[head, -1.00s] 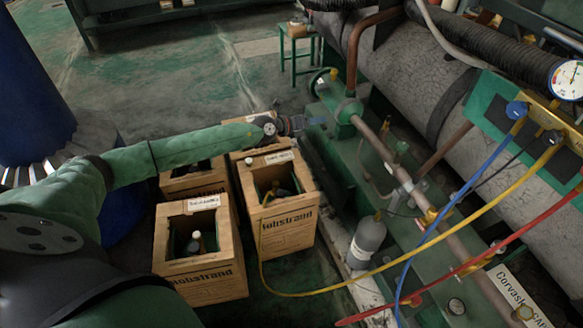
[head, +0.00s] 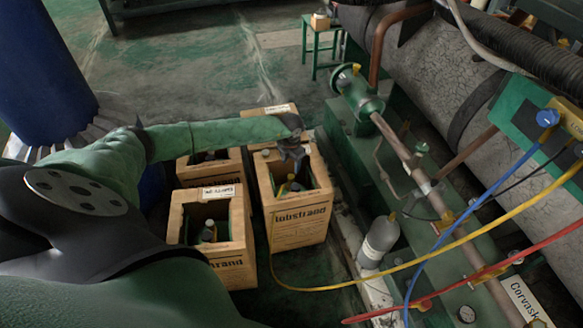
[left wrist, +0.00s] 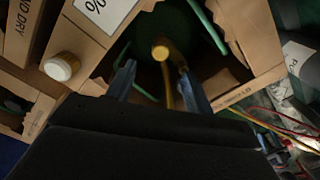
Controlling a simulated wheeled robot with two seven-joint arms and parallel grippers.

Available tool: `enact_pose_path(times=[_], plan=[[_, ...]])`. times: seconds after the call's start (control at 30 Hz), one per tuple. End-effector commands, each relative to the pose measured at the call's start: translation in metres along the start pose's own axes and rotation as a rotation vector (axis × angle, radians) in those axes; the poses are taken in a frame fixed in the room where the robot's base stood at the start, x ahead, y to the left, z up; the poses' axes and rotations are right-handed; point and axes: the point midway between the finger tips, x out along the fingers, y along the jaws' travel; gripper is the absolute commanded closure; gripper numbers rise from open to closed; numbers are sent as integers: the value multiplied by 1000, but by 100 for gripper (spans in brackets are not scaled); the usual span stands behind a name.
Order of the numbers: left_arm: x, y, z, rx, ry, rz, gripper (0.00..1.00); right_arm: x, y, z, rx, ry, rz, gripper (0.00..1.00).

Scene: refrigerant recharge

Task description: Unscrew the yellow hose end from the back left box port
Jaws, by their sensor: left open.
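The yellow hose (head: 400,267) runs from the manifold at right, across the floor and up into an open cardboard box (head: 300,228). Its yellow end (left wrist: 160,52) shows in the left wrist view inside the box opening, with the hose hanging below it. The port under it is hard to make out. My left gripper (head: 292,165) is over this box, pointing down. In the left wrist view its two fingers (left wrist: 157,70) are apart, with the hose end between and just beyond the tips, not gripped. My right gripper is not in view.
Other open boxes stand close by, one at front left (head: 208,260) and one behind it (head: 208,170). A white-brown cap (left wrist: 62,67) shows left of the fingers in the left wrist view. A grey cylinder (head: 378,240) and green machinery lie right. Blue and red hoses cross at right.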

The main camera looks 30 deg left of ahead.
Motion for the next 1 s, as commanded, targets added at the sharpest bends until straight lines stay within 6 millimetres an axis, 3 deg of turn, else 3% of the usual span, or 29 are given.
enact_pose_path(times=[0.3,0.8,1.0], plan=[[34,-1,0,1,-2,-3,48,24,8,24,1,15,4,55],[88,-1,0,-1,-2,-4,48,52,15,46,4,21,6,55],[85,-1,1,0,-3,-3,48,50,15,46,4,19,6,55]])
